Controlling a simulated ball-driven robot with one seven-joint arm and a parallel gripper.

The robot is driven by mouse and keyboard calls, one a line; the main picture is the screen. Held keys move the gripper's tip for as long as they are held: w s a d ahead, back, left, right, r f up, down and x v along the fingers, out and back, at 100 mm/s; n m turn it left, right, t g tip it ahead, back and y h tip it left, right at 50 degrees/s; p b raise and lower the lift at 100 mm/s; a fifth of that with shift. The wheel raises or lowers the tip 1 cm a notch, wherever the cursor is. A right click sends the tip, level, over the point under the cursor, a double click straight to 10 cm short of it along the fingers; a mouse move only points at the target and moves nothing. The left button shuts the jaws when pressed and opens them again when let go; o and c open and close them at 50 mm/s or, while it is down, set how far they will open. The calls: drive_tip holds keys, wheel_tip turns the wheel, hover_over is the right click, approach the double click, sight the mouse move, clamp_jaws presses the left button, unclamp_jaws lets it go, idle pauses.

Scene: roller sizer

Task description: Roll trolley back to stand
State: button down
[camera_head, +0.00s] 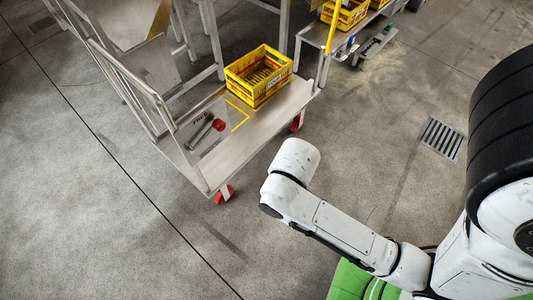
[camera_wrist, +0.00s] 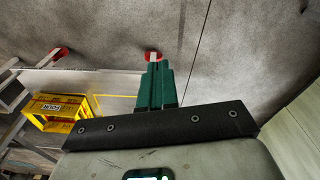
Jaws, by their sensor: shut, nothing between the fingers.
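The trolley is a low silver platform (camera_head: 262,120) on red-wheeled casters, with a tubular push handle (camera_head: 140,78) rising at its left end. A yellow crate (camera_head: 259,75) sits on its far right part. In the wrist view the deck (camera_wrist: 95,82) and the crate (camera_wrist: 55,112) also show, at left. My gripper's dark green fingers (camera_wrist: 156,72) are together and empty, overlapping the deck's edge in the picture; I cannot tell whether they touch it. In the head view my gripper is not visible. Metal stand legs (camera_head: 217,40) rise behind the trolley; I cannot tell which frame is the stand.
A grey tool with a red end (camera_head: 217,125) lies on the deck beside yellow markings. A yellow post (camera_head: 333,32) and a bench with more yellow crates (camera_head: 344,14) stand at the back right. A floor drain grate (camera_head: 440,138) is at right. Bare concrete lies at front left.

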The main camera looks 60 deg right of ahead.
drive_tip(key=c, duration=1.9)
unclamp_jaws()
drive_tip(key=o, duration=0.5)
drive_tip(key=shift+o, duration=0.7)
drive_tip(key=shift+w, duration=0.3)
drive_tip(key=o, duration=0.3)
drive_tip(key=w+t+p, duration=0.1)
drive_tip(key=w, duration=0.2)
drive_tip(key=w+d+t+p, duration=0.1)
drive_tip(key=w+t+p, duration=0.1)
drive_tip(key=w, duration=0.1)
drive_tip(key=w+t+p, duration=0.1)
drive_tip(key=w, duration=0.3)
drive_tip(key=shift+d+r+t+h, duration=0.15)
drive_tip(key=shift+r+t+h, duration=0.15)
drive_tip(key=shift+t, duration=0.1)
drive_tip(key=shift+o, duration=0.2)
drive_tip(key=t+p, duration=0.9)
drive_tip(key=t, duration=0.3)
approach(168, 114)
drive_tip(key=shift+m+h, duration=0.3)
drive_tip(key=shift+h, duration=0.1)
drive_tip(key=w, duration=0.3)
drive_tip(key=w+p, duration=0.1)
drive_tip(key=w, duration=0.7)
drive_tip(key=shift+w+d+f, duration=0.1)
drive_tip(key=shift+w+d, duration=0.1)
drive_tip(key=shift+d, duration=0.1)
drive_tip(key=shift+c, duration=0.2)
clamp_jaws()
